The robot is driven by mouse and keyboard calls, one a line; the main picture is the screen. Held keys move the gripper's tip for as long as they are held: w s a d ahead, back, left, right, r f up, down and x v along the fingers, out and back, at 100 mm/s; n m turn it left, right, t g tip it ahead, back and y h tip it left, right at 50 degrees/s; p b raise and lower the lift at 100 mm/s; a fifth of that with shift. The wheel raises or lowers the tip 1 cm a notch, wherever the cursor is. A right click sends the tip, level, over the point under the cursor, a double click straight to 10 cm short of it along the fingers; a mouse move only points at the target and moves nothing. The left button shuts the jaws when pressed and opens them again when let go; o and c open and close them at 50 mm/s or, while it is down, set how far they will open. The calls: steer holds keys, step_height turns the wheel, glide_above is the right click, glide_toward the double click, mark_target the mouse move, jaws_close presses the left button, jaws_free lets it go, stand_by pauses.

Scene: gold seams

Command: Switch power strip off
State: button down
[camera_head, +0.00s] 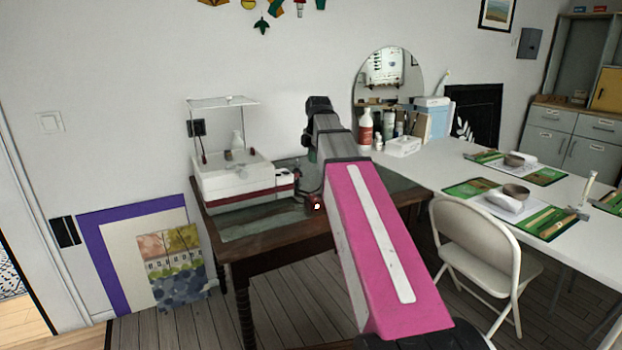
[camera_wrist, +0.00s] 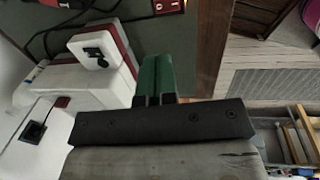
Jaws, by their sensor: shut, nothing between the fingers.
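A red rocker switch (camera_wrist: 168,5) shows at the top edge of the wrist view, on what looks like the end of a power strip; most of that body is cut off by the frame. My gripper (camera_wrist: 155,62) has green fingers, closed together and empty, pointing towards the table top. The switch lies beyond the fingertips, apart from them. I cannot tell its on or off position. In the head view my pink arm reaches over the wooden table (camera_head: 240,240), and I cannot make out the strip there.
A white machine with a dark red band (camera_head: 225,183) stands on the table's left; its small box with a black knob (camera_wrist: 95,53) is left of my fingers. Dark cables (camera_wrist: 50,38) run nearby. A black wall outlet (camera_head: 197,128) is behind. A chair (camera_head: 478,235) and white table stand right.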

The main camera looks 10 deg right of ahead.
mark_target(311, 195)
steer(key=f, duration=0.4)
steer(key=w+f, duration=0.1)
steer(key=f, duration=0.8)
steer(key=shift+w+a, duration=0.25)
steer(key=shift+w, duration=0.05)
steer(key=shift+f, duration=0.3)
